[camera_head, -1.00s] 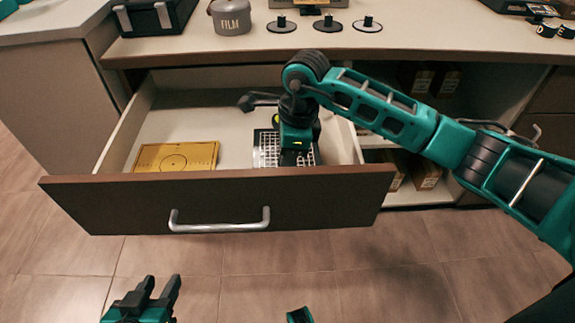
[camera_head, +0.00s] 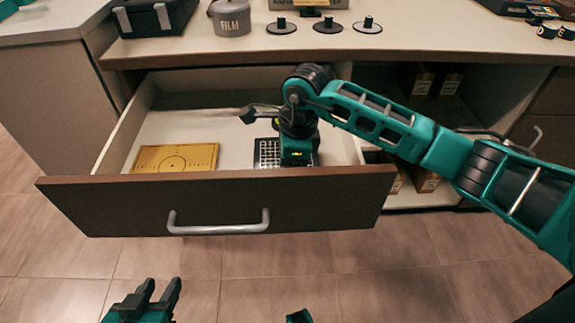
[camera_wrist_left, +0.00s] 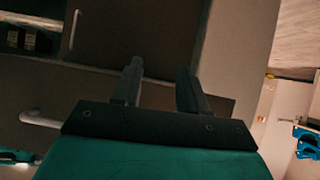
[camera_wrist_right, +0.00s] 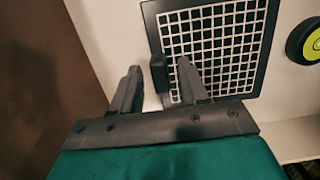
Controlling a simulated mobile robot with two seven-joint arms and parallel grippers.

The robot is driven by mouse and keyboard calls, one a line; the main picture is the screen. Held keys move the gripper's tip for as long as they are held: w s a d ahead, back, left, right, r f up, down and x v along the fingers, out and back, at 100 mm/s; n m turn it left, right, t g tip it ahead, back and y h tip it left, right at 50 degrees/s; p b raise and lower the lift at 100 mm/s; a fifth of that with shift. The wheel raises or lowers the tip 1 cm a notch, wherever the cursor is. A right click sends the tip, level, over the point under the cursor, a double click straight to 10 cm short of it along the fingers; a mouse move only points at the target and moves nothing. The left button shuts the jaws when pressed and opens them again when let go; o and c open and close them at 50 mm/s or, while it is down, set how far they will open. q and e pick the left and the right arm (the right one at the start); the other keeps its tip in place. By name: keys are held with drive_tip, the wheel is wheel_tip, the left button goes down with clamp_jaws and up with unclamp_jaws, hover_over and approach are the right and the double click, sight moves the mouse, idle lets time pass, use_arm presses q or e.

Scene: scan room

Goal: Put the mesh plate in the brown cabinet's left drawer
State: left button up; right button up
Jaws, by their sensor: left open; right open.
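The mesh plate (camera_head: 268,152), a dark-framed white grid, lies in the open left drawer (camera_head: 215,205) of the brown cabinet. My right gripper reaches down over the plate's right part and hides some of it in the head view. In the right wrist view the right gripper (camera_wrist_right: 158,82) is open, with its fingertips at the near edge of the mesh plate (camera_wrist_right: 210,45). A small dark block on the plate's edge shows between the fingertips. My left gripper (camera_head: 162,290) is open and empty, low in front of the drawer.
A yellow plate (camera_head: 175,158) lies in the drawer's left part. On the countertop stand a film pot (camera_head: 231,18), a black case (camera_head: 153,17) and several discs with knobs (camera_head: 328,25). Open shelves with boxes (camera_head: 425,180) are right of the drawer.

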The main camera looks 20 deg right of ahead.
drive_tip(key=shift+r, duration=0.25)
use_arm(q)
drive_tip(key=p, duration=0.1)
drive_tip(key=a+r+p, duration=0.1)
drive_tip(key=p, duration=0.1)
drive_tip(key=shift+s+r, duration=0.15)
drive_tip(key=shift+s, duration=0.1)
use_arm(e)
wheel_tip(320, 180, up, 12)
drive_tip(key=d, duration=0.1)
drive_tip(key=shift+s+d+f, duration=0.15)
drive_tip(key=shift+s+d, duration=0.15)
drive_tip(key=shift+d, duration=0.05)
